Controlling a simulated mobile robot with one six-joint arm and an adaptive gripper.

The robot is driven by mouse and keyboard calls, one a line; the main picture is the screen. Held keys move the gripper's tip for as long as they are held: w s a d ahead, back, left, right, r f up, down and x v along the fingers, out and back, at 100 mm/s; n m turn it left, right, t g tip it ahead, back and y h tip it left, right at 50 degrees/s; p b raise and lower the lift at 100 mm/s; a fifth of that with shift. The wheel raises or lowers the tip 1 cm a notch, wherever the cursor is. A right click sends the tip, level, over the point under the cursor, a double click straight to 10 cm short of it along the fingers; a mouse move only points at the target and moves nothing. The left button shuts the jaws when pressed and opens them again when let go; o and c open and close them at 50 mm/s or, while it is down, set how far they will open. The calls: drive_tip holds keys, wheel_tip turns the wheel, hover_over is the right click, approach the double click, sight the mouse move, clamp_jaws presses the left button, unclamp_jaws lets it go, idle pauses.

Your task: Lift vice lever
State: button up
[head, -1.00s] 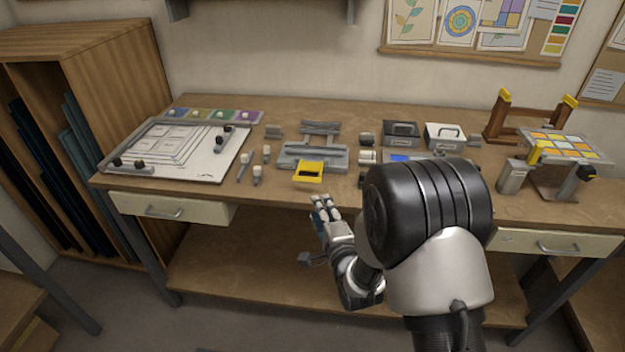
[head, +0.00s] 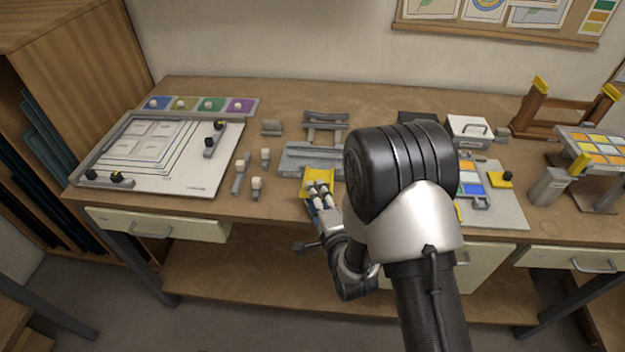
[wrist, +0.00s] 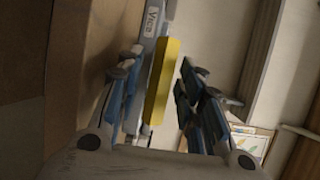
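The grey vice (head: 312,155) stands near the front edge of the workbench, with its yellow lever (head: 317,174) on the front side. My gripper (head: 321,191) is at the lever, at the bench's front edge, and hides part of it in the head view. In the wrist view, the yellow lever (wrist: 162,82) lies between the two open finger sets of my gripper (wrist: 160,100). A gap shows between the lever and the right fingers. The left fingers are close to the lever; I cannot tell if they touch. The vice body (wrist: 152,25) carries a "Vice" label.
Several white-topped tools (head: 256,188) stand left of the vice, beside a drawing board (head: 200,180). A white box (head: 468,130) and a grey mat (head: 508,212) lie to the right. My arm hides the bench just right of the vice.

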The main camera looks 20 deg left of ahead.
drive_tip(key=shift+w+a, duration=0.2)
drive_tip(key=shift+w, duration=0.05)
drive_tip(key=shift+c, duration=0.6)
clamp_jaws()
